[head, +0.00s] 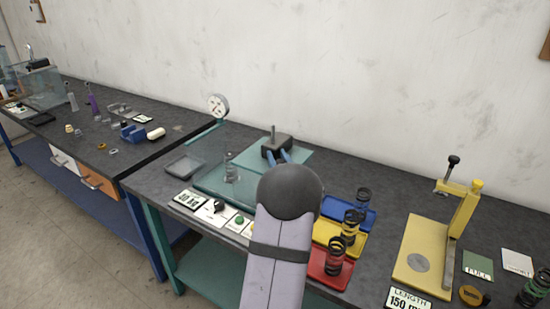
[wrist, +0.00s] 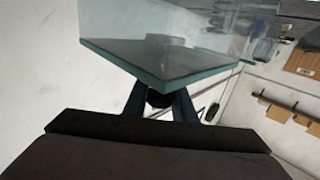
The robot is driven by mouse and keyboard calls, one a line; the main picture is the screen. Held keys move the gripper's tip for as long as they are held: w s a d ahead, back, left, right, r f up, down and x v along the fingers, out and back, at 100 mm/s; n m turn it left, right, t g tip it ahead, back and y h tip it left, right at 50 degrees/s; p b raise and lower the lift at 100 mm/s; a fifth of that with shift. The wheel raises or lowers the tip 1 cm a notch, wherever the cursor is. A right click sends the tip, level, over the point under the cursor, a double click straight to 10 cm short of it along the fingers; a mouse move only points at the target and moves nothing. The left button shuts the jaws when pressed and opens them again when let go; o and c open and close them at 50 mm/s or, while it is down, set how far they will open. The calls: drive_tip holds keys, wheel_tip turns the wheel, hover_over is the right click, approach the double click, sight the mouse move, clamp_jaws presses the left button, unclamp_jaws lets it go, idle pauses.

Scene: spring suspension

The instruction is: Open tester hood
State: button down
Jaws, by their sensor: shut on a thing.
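The tester stands on the dark bench, with a teal base (head: 208,184), a round dial (head: 218,105) and a small spring-like part (head: 231,170) on it. Its clear hood (wrist: 205,72) fills the upper middle of the wrist view, with greenish glass edges. In the wrist view my gripper (wrist: 160,100) is shut on a dark knob-like handle (wrist: 159,98) by the hood's edge. How far the hood is raised is hard to tell.
Blue (head: 352,219), yellow (head: 350,238) and red (head: 318,271) trays with dark springs lie right of my arm. A yellow press (head: 421,256) stands farther right. A grey tray (head: 184,166) and label cards (head: 189,200) lie left. The wall is close behind.

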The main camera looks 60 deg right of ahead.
drive_tip(key=c, duration=1.6)
unclamp_jaws()
drive_tip(key=shift+s+d+r, duration=0.15)
drive_tip(key=shift+d+r, duration=0.15)
drive_tip(key=shift+r, duration=0.05)
drive_tip(key=shift+o, duration=0.7)
drive_tip(key=shift+d+f, duration=0.15)
drive_tip(key=shift+f, duration=0.1)
drive_tip(key=shift+b+v, duration=1.2)
drive_tip(key=shift+v, duration=2.55)
